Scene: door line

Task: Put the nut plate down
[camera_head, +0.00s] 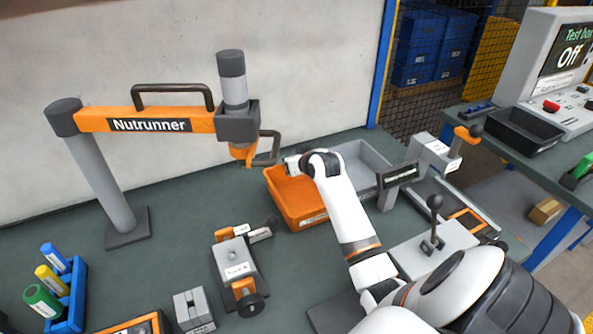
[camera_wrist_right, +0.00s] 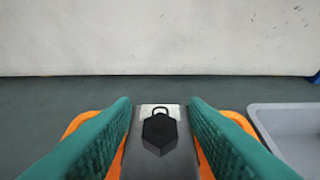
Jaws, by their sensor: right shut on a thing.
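The nut plate (camera_wrist_right: 160,133) is a grey piece marked with a dark hexagon. It sits between the teal fingers of my right gripper (camera_wrist_right: 160,106), which is shut on it. In the head view my right arm reaches over the orange bin (camera_head: 298,208), and its hand hides the bin's back right part. The orange bin also shows on both sides of the fingers in the wrist view (camera_wrist_right: 238,121), below the plate. I cannot tell whether the plate touches the bin. In the head view the plate cannot be made out. My left gripper is not in view.
A grey bin (camera_head: 362,158) adjoins the orange bin on the right. The Nutrunner arm (camera_head: 160,119) overhangs just behind and left. A clamp fixture (camera_head: 237,266) stands in front, and a lever device (camera_head: 433,240) to the right. Bare bench lies left of the orange bin.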

